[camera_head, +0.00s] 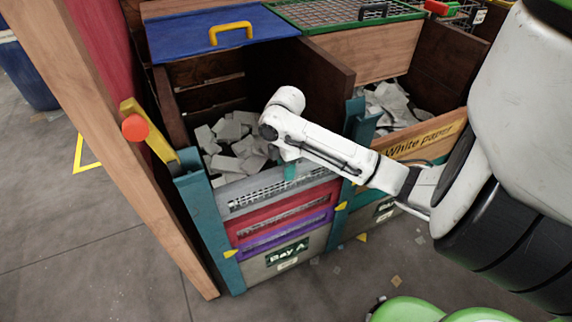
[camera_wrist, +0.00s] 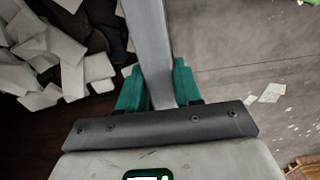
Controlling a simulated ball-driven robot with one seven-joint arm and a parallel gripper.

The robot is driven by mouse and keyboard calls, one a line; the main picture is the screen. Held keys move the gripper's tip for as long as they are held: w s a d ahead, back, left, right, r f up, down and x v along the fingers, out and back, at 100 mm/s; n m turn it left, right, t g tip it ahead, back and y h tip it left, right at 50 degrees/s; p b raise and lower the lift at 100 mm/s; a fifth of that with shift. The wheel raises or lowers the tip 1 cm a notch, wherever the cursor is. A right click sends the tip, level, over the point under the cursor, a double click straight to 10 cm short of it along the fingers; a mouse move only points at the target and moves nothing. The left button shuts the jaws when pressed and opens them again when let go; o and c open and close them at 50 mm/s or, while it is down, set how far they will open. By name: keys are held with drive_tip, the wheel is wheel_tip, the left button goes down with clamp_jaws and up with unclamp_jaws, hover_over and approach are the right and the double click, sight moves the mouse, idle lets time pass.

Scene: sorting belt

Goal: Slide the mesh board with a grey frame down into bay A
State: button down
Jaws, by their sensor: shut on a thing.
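The mesh board with a grey frame (camera_head: 236,205) lies across the front of bay A, between the left teal post (camera_head: 207,225) and the right teal post (camera_head: 340,215). It is directly above a red-framed board (camera_head: 262,222); whether they touch I cannot tell. My gripper (camera_head: 290,171) is shut on its top edge near the middle. In the wrist view the grey top edge (camera_wrist: 148,35) runs between the two teal fingers of my gripper (camera_wrist: 159,90). The Bay A label (camera_head: 287,253) is on the lowest panel, below a purple-framed board (camera_head: 285,236).
Grey scraps (camera_head: 232,140) fill the bay behind the board. A wooden panel (camera_head: 110,150) and a yellow lever with a red knob (camera_head: 134,127) stand at left. The White paper bay (camera_head: 425,140) adjoins at right. The floor in front is mostly clear.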

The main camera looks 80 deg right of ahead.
drive_tip(key=shift+f+b, duration=0.4)
drive_tip(key=shift+f, duration=0.6)
drive_tip(key=shift+f+b, duration=0.4)
drive_tip(key=shift+f, duration=0.25)
drive_tip(key=c, duration=0.7)
unclamp_jaws()
drive_tip(key=shift+f, duration=0.1)
wheel_tip(320, 180, up, 11)
drive_tip(key=shift+p, duration=1.25)
